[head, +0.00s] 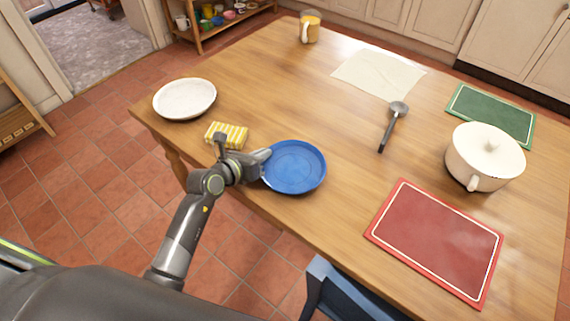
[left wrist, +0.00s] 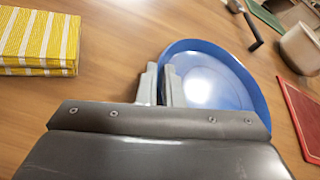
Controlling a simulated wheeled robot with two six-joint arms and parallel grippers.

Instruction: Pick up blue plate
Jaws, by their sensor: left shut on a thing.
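The blue plate (head: 295,167) lies near the front edge of the wooden table, seemingly flat on it. My left gripper (head: 263,156) is at the plate's left rim, with its fingers shut on the rim. In the left wrist view the blue plate (left wrist: 215,80) shows its raised rim, and the fingers of my left gripper (left wrist: 160,85) straddle its left side. The near part of the plate is hidden behind the gripper body there. My right gripper is not in view.
A yellow striped sponge or cloth (head: 227,135) lies just left of the gripper. A white plate (head: 185,98) sits at the far left. A red mat (head: 437,240), a white pot (head: 484,157) and a ladle (head: 392,125) are to the right. A blue chair (head: 345,295) stands at the front edge.

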